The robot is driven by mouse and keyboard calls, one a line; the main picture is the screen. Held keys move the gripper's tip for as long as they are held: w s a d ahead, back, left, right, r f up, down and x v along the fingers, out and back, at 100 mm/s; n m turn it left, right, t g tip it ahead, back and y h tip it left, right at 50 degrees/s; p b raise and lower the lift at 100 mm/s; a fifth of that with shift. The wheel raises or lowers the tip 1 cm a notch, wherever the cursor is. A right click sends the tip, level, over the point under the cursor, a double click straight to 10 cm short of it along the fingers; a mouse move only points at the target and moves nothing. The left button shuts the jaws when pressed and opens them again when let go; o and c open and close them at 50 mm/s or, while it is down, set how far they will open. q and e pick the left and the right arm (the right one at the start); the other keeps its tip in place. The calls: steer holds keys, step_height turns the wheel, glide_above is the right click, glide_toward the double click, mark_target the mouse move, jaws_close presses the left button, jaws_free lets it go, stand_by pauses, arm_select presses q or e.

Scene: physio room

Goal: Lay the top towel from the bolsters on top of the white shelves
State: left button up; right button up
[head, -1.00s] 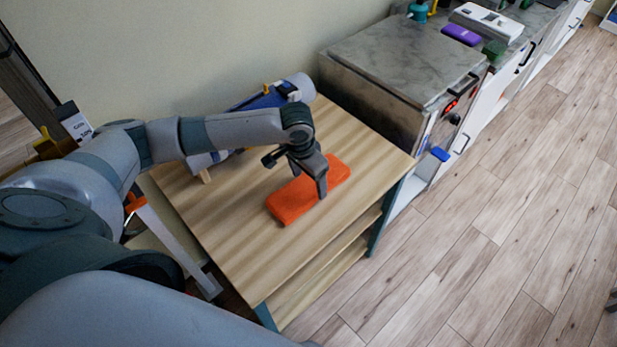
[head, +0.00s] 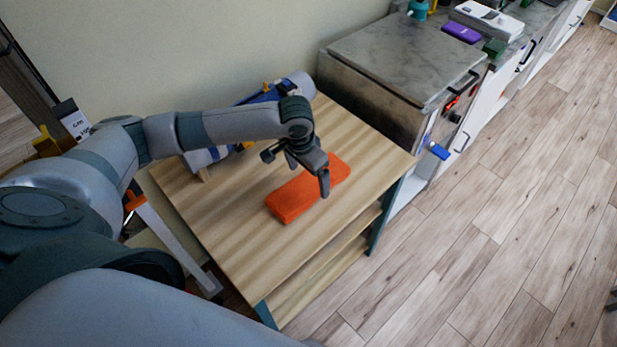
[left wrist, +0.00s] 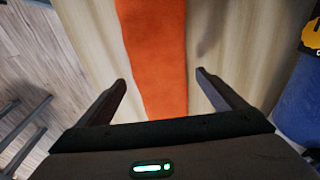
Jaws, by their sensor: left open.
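A folded orange towel (head: 292,201) lies flat on a wooden-topped shelf unit (head: 225,225) with teal legs. My left gripper (head: 297,170) is over the towel's far side and is open. In the left wrist view, the towel (left wrist: 157,50) runs between the open fingers (left wrist: 160,78) without either finger closed on it. A blue and grey roll (head: 296,88), possibly a bolster, lies at the back of the wooden top, partly hidden by my left arm. No shelves that are clearly white show in the head view. My right gripper is not in view.
A grey stone-topped cabinet (head: 400,55) stands against the wooden unit's far right side. A purple block (head: 461,33) and a white box (head: 487,20) sit on the counter beyond. The wooden top's near part is clear, and the plank floor (head: 480,240) at right is open.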

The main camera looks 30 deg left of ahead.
mark_target(304, 186)
arm_select(q)
step_height(304, 186, up, 11)
steer(key=s+b, duration=0.1)
steer(key=shift+s+a+f, duration=0.15)
steer(key=shift+s+a, duration=0.1)
steer(key=shift+o, duration=0.5)
